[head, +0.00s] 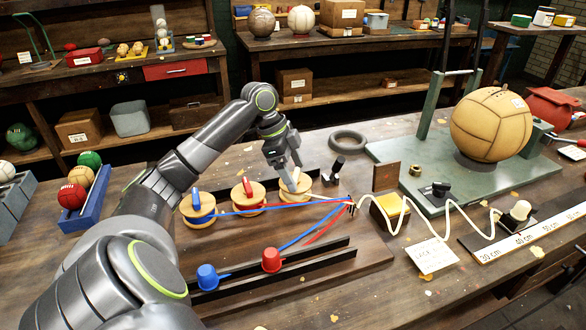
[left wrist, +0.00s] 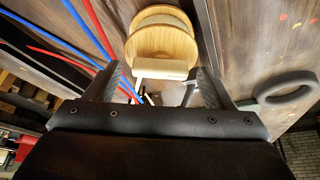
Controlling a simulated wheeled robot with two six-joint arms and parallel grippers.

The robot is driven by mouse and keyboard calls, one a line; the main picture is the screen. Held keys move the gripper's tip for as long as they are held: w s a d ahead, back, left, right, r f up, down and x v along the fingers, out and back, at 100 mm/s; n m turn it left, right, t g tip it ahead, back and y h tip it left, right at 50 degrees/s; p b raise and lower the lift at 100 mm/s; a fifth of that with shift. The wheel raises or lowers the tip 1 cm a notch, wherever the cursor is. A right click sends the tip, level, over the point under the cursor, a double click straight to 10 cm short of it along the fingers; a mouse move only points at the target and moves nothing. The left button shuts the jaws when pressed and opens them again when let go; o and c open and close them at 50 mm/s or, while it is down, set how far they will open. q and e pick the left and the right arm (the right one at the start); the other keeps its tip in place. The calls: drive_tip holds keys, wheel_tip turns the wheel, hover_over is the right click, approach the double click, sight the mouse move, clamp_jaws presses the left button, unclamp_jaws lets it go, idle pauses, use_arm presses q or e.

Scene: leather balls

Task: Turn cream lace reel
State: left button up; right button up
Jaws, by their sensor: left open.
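The cream lace reel (head: 303,192) is a round wooden reel on the dark board, rightmost of three reels. In the left wrist view, the cream reel (left wrist: 165,38) shows its wooden discs, and its cream handle (left wrist: 160,69) lies between the fingertips. My left gripper (head: 288,170) points down over this reel, partly hiding its top. The left wrist view shows the gripper (left wrist: 160,85) open, a finger on each side of the handle, with gaps visible. My right gripper is not in view.
A blue-lace reel (head: 198,209) and a red-lace reel (head: 248,195) stand to the left. Blue and red laces run across the board. A dark ring (head: 348,141) and a ball (head: 490,125) on a green stand are farther right.

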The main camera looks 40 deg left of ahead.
use_arm(q)
drive_tip(key=c, duration=1)
drive_tip(key=shift+w+r+m+g+h+p, duration=0.1)
drive_tip(key=shift+m+g+h+p, duration=0.1)
drive_tip(key=shift+m+p, duration=0.45)
drive_tip(key=shift+r+m+g+h+p, duration=0.1)
drive_tip(key=shift+m+g+p, duration=0.1)
drive_tip(key=shift+m+p, duration=0.4)
drive_tip(key=m+p, duration=0.1)
drive_tip(key=m, duration=0.1)
drive_tip(key=m+g+p, duration=0.1)
drive_tip(key=m, duration=0.1)
drive_tip(key=shift+w+g+p, duration=0.1)
drive_tip(key=shift+g+p, duration=0.2)
drive_tip(key=m+g+p, duration=0.1)
drive_tip(key=m+p, duration=0.1)
drive_tip(key=p, duration=0.1)
drive_tip(key=m+p, duration=0.2)
drive_tip(key=p, duration=0.2)
drive_tip(key=shift+w+r+m+g, duration=0.1)
drive_tip(key=shift+m+g, duration=0.15)
drive_tip(key=shift+g, duration=0.15)
drive_tip(key=shift+f+m+p, duration=0.2)
drive_tip(key=shift+m+p, duration=0.5)
drive_tip(key=shift+p, duration=0.1)
